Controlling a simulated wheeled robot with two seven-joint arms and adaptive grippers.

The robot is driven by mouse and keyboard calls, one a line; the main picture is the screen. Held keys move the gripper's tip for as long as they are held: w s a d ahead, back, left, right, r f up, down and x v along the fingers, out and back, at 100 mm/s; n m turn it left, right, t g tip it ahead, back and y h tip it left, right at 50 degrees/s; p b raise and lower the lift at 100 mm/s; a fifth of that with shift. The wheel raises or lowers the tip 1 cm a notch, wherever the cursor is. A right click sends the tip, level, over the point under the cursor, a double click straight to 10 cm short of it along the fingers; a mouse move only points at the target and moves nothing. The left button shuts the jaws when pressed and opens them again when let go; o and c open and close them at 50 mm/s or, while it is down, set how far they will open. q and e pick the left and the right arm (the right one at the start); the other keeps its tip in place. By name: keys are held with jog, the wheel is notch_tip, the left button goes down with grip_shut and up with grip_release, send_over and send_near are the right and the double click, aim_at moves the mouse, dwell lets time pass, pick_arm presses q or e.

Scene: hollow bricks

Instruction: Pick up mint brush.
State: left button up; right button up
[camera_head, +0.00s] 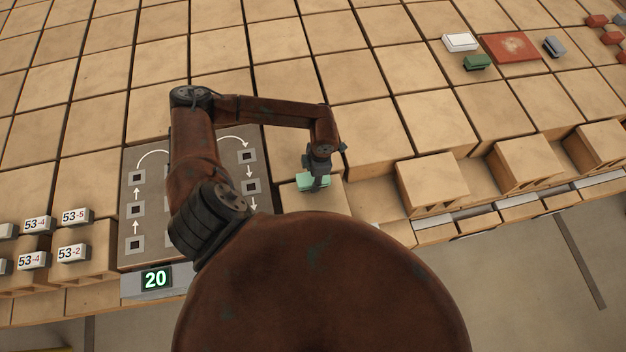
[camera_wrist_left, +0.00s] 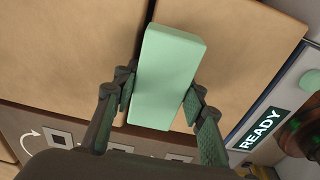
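The mint brush (camera_head: 306,181) is a pale green block over a tan hollow brick at the near edge of the brick field. My left gripper (camera_head: 318,180) points down at it and hides part of it. In the left wrist view the mint brush (camera_wrist_left: 167,75) lies lengthwise between the two fingers of my left gripper (camera_wrist_left: 159,99). One finger pad is close against each long side. I cannot tell whether both pads press on it, or whether it rests on the brick. My right gripper is not in view.
A grey plate (camera_head: 152,247) with arrows and a lit "20" lies to the left, beside numbered blocks (camera_head: 74,252). A red plate (camera_head: 510,47), a white block (camera_head: 460,42) and a green block (camera_head: 477,62) are far right. A "READY" panel (camera_wrist_left: 262,129) shows in the wrist view.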

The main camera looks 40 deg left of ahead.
pick_arm(q)
jog(key=c, duration=0.6)
jog(key=shift+c, duration=0.3)
jog(key=shift+w+r+b, duration=0.1)
jog(key=shift+r+b, duration=0.25)
jog(key=shift+r, duration=0.35)
jog(key=d+r, duration=0.1)
jog(key=r, duration=0.1)
jog(key=w+d+r+b, duration=0.1)
jog(key=r, duration=0.1)
jog(key=w+d+r+b, duration=0.1)
jog(key=r, duration=0.1)
jog(key=shift+d+r, duration=0.15)
jog(key=shift+d, duration=0.25)
jog(key=w+d+r+b, duration=0.2)
jog(key=w+d+r, duration=0.2)
jog(key=d, duration=0.4)
jog(key=shift+d+r, duration=0.4)
jog(key=shift+r, duration=0.25)
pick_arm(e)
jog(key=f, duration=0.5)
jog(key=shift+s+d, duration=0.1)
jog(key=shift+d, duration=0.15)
pick_arm(q)
jog(key=shift+w, duration=0.1)
